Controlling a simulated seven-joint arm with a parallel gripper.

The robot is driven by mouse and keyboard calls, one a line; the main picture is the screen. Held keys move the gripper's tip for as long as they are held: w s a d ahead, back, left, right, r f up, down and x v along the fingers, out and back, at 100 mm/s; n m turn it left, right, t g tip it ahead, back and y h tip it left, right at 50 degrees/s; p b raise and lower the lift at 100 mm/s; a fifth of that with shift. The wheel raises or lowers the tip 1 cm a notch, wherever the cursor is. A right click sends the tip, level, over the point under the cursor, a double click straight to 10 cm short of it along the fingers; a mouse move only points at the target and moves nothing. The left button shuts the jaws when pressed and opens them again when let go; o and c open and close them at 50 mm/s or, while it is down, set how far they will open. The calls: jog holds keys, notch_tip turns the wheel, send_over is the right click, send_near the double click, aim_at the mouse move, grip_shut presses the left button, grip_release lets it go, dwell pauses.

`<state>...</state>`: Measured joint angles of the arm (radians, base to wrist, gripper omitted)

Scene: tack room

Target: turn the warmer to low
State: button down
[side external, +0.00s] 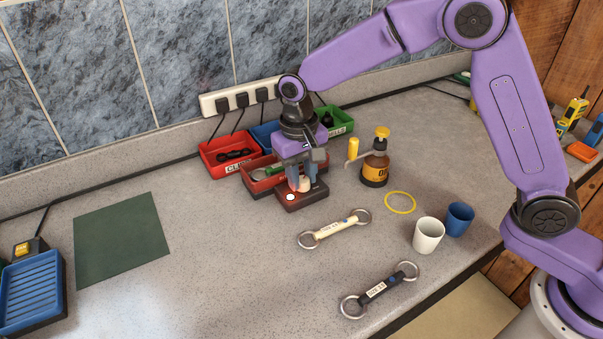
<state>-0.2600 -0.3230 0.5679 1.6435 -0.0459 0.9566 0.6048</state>
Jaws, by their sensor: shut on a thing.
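A small dark red and black unit (301,202), which looks like the warmer, sits on the counter near the back wall. It has a white round spot on its front top. My gripper (304,181) points down over it, with its grey fingers shut on a beige upright knob (304,185) on top of the unit. The fingers hide part of the knob, and I cannot read any setting marks.
Red, blue and green bins (226,158) stand close behind my gripper. An amber bottle (375,170) with a yellow pump stands to the right. Two bits (335,229), a yellow ring (400,203) and two cups (429,235) lie or stand nearer the front. A green mat (120,240) and blue slatted tray (32,290) are left.

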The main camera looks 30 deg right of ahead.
jog(key=shift+r+m, duration=0.1)
jog(key=shift+m, duration=0.3)
jog(key=c, duration=1.1)
grip_release()
notch_tip(320, 180, up, 17)
jog(key=shift+a+r, duration=0.2)
jog(key=shift+a, duration=0.2)
jog(key=s+d+f+n, duration=0.4)
jog(key=s+d, duration=0.3)
jog(key=s, duration=0.3)
jog(key=s+d+f+n, duration=0.4)
jog(key=s+d+n, duration=0.1)
jog(key=s, duration=0.5)
jog(key=s+d+f+n+y, duration=0.1)
jog(key=s+d+f+n, duration=0.3)
jog(key=s+d, duration=0.4)
jog(key=s, duration=0.3)
jog(key=shift+d, duration=0.3)
